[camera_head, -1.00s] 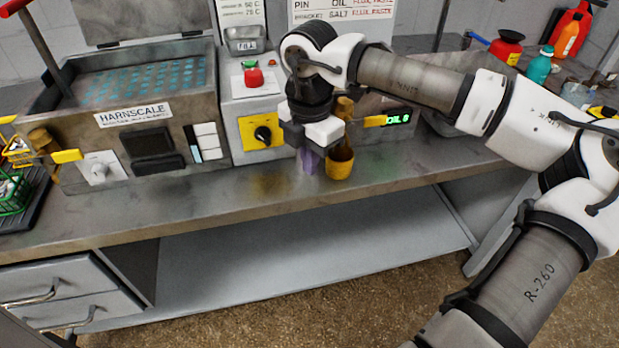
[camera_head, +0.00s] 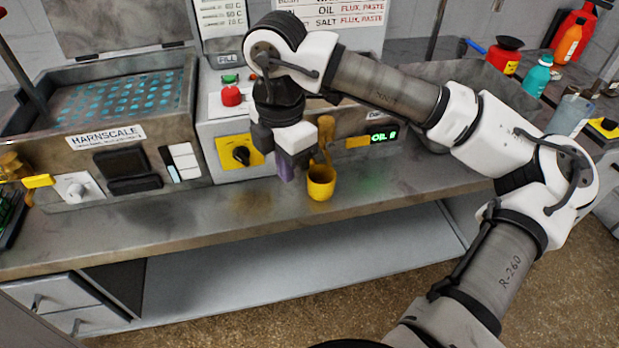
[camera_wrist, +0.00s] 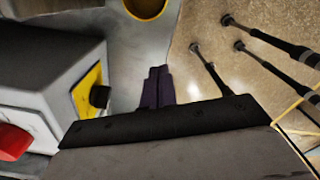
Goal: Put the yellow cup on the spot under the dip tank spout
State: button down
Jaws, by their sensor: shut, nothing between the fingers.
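The yellow cup (camera_head: 320,184) stands upright on the metal bench, below the brass dip tank spout (camera_head: 326,135) in the head view. Its rim also shows at the top edge of the wrist view (camera_wrist: 147,10). My gripper (camera_head: 285,168) is to the left of the cup, apart from it, with its purple fingers pointing down. In the wrist view the fingers (camera_wrist: 158,86) are together with nothing between them. The spot under the cup is hidden by the cup.
The control box with a red button (camera_head: 231,96) and a black knob on a yellow plate (camera_head: 240,152) is close behind my gripper. The Harnscale bath (camera_head: 105,150) stands to the left. The front strip of the bench (camera_head: 180,220) is clear.

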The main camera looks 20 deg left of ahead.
aim_at(306, 202)
notch_tip(306, 202, down, 9)
jog(key=shift+s+r+p, duration=0.15)
jog(key=shift+p, duration=0.7)
jog(key=shift+w+d+r+p, duration=0.1)
jog(key=shift+w+d+p, duration=0.25)
jog(key=shift+w, duration=0.25)
jog(key=shift+w+d+r+p, duration=0.1)
jog(key=shift+w+d+p, duration=0.2)
jog(key=shift+w, duration=0.3)
jog(key=shift+w+d+f, duration=0.2)
jog(key=shift+w+d, duration=0.15)
jog(key=shift+w, duration=0.25)
jog(key=shift+d, duration=0.15)
